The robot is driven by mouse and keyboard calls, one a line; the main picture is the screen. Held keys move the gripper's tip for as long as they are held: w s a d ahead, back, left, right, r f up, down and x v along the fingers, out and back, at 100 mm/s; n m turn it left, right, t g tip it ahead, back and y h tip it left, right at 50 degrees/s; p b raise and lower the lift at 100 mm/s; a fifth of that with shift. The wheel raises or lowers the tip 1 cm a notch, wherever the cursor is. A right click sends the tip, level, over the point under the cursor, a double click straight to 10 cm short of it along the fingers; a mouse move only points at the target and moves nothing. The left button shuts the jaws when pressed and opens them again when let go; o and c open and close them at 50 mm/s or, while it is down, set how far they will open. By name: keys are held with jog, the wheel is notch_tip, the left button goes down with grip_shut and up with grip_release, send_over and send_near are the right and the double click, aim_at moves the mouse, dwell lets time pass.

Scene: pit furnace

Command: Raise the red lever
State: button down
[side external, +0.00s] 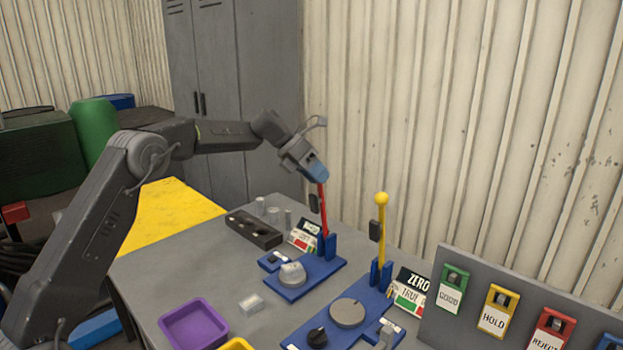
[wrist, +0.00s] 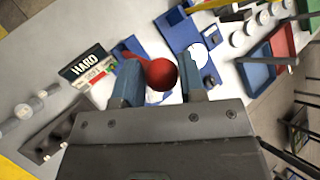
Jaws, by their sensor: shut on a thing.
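The red lever (side external: 323,208) stands nearly upright on a small blue hardness tester (side external: 306,274) on the grey table. My gripper (side external: 318,172) is at the top of the lever, and its blue fingers hide the knob in the side view. In the wrist view the lever's round red knob (wrist: 161,74) lies between the two blue fingers of my gripper (wrist: 158,90). The gripper is shut on it. A sign reading HARD (wrist: 88,65) stands beside the tester.
A yellow lever (side external: 382,228) stands on a second blue device (side external: 350,312) to the right. A dark block with slots (side external: 254,230), a purple tray (side external: 193,323) and a clear block (side external: 250,304) are on the table. A panel with coloured tags (side external: 500,310) is at the right.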

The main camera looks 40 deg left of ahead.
jog(key=shift+w+d, duration=0.25)
jog(key=shift+d, duration=0.1)
jog(key=c, duration=0.8)
grip_release()
jog(key=shift+f, duration=0.1)
jog(key=shift+a, duration=0.1)
jog(key=v, duration=1.4)
